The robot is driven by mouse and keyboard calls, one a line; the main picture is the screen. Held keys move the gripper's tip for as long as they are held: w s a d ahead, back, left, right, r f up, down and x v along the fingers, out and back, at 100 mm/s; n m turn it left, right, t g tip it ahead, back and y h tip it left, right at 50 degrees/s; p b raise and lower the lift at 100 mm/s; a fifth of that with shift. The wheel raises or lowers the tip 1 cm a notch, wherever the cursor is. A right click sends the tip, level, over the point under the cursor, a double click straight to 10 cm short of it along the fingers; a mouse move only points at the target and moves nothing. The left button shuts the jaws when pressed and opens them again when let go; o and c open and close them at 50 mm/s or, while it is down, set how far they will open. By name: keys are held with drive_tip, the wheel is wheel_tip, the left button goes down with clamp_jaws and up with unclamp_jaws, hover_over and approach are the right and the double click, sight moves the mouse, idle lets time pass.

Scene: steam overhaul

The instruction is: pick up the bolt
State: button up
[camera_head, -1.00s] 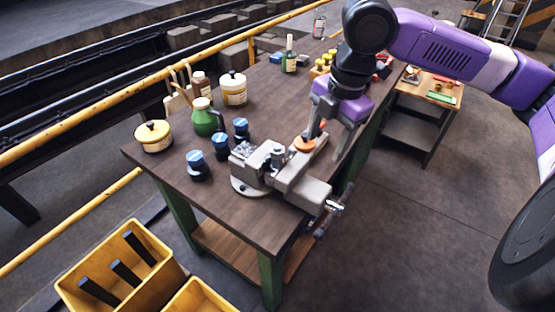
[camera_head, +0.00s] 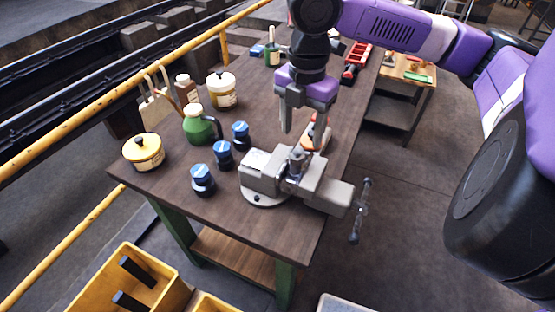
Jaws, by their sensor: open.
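A small grey upright piece, which looks like the bolt (camera_head: 297,160), stands at the jaws of the grey bench vise (camera_head: 262,180) near the front of the workbench. Its lower part is hidden by the vise, and I cannot tell whether the jaws clamp it. My gripper (camera_head: 302,128) points down with its two fingers apart and nothing visible between them. It appears above and slightly behind the upright piece in the picture, apart from it.
Several blue-capped jars (camera_head: 202,179) stand left of the vise, with a green jug (camera_head: 199,126) and a yellow-lidded pot (camera_head: 143,151) beyond. An orange-and-white item (camera_head: 318,137) lies behind the vise. The vise handle (camera_head: 361,210) sticks out right. Yellow bins (camera_head: 135,280) stand below the bench.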

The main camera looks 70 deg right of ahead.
sight(297, 152)
drive_tip(key=shift+w+f, duration=0.2)
drive_tip(key=shift+f, duration=0.4)
drive_tip(key=shift+w+a+f+p, duration=0.1)
drive_tip(key=shift+f+p, duration=0.25)
drive_tip(key=shift+f, duration=1.3)
drive_tip(key=shift+w+f+p, duration=0.1)
drive_tip(key=shift+f+p, duration=0.25)
drive_tip(key=shift+f, duration=1.3)
drive_tip(key=shift+c, duration=0.2)
clamp_jaws()
